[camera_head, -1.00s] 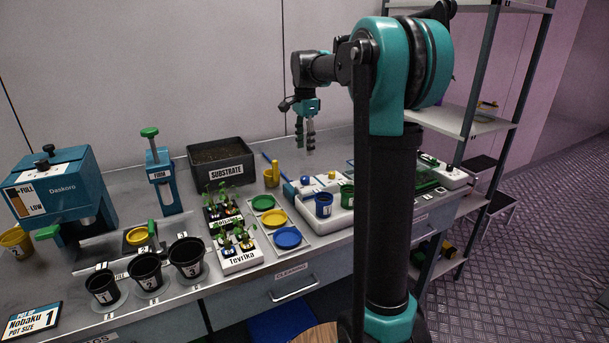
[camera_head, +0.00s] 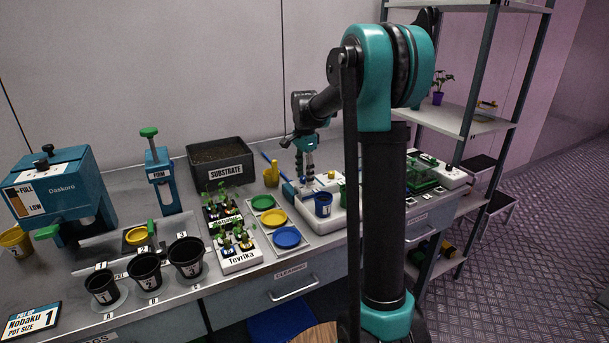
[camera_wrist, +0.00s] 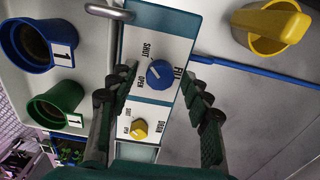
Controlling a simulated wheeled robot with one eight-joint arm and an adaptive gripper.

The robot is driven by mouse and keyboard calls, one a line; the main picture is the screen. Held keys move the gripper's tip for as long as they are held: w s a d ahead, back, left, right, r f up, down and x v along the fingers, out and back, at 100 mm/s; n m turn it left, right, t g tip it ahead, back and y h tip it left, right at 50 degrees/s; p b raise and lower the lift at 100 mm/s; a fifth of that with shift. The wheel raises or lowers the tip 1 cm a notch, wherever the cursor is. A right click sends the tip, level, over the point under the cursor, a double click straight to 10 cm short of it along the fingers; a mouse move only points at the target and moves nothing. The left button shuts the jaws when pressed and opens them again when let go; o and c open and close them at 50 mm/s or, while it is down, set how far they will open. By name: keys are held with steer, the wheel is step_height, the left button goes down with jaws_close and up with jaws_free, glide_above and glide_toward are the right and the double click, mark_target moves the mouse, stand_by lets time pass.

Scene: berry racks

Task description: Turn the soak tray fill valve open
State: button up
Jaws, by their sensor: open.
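The fill valve (camera_wrist: 160,73) is a round blue knob on a white and teal panel marked FILL, SHUT and OPEN, in the upper middle of the wrist view. Its exact pointing is hard to read. A yellow DRAIN knob (camera_wrist: 139,129) sits below it on the same panel. My gripper (camera_wrist: 165,85) is open, with one finger on each side of the blue knob in the picture and no clear contact. In the head view my gripper (camera_head: 305,172) points down over the left end of the white soak tray (camera_head: 322,222).
A blue cup (camera_wrist: 35,46) and a green cup (camera_wrist: 55,104) stand left of the panel in the wrist view. A metal spout (camera_wrist: 108,13) arches near the panel's top. A yellow scoop or jug (camera_wrist: 268,28) and a blue rod (camera_wrist: 265,70) lie to the right.

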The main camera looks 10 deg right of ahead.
jaws_close()
steer(key=shift+n, duration=0.3)
steer(key=n, duration=0.8)
steer(key=shift+n, duration=0.4)
steer(key=n, duration=0.4)
steer(key=shift+n, duration=2.2)
